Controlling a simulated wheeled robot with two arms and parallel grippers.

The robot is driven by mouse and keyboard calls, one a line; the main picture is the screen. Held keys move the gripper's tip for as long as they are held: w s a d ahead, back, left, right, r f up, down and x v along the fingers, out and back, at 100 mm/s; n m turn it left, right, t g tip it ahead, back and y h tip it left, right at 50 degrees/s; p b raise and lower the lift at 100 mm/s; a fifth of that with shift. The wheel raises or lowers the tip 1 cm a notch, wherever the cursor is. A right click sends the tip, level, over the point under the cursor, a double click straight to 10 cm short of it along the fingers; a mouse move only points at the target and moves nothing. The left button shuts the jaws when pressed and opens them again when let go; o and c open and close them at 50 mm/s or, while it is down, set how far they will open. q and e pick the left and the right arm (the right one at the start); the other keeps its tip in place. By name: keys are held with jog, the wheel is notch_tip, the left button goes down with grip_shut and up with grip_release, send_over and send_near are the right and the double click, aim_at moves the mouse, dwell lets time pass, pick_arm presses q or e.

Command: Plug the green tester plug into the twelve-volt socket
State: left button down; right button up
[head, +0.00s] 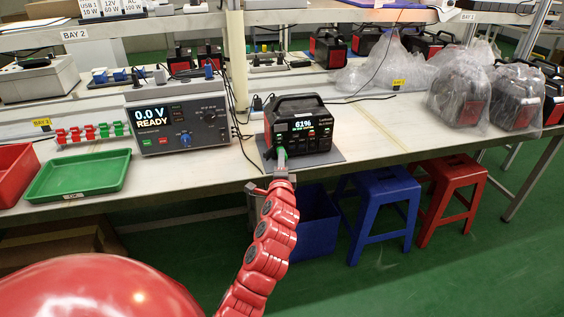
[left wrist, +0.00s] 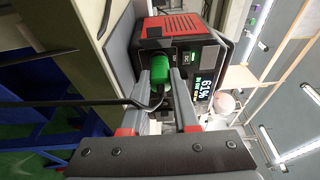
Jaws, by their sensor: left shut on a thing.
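The power station (head: 300,124), black with a red trim and a lit screen reading 61%, stands on a grey mat (head: 330,157) near the bench's front edge. My left gripper (head: 281,168) is in front of its lower left front. It is shut on the green tester plug (left wrist: 159,67), which also shows as a small green spot in the head view (head: 281,153). In the left wrist view the plug's far end is at the station's front face (left wrist: 187,62). The plug covers what is behind it, so I cannot tell whether it sits in a socket. My right gripper is not in view.
A tester (head: 178,122) reading 0.0 V READY stands left of the station. A green tray (head: 78,176) and a red bin (head: 14,172) are further left. Bagged stations (head: 462,95) stand at the right. The bench between is mostly clear. A black cable (left wrist: 60,103) crosses the left wrist view.

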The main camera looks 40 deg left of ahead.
pick_arm(q)
jog(key=shift+w+a, duration=0.15)
dwell(0.6)
jog(key=c, duration=0.6)
grip_release()
jog(key=shift+p+v, duration=1.2)
jog(key=shift+v, duration=7.55)
jog(key=shift+a, duration=0.1)
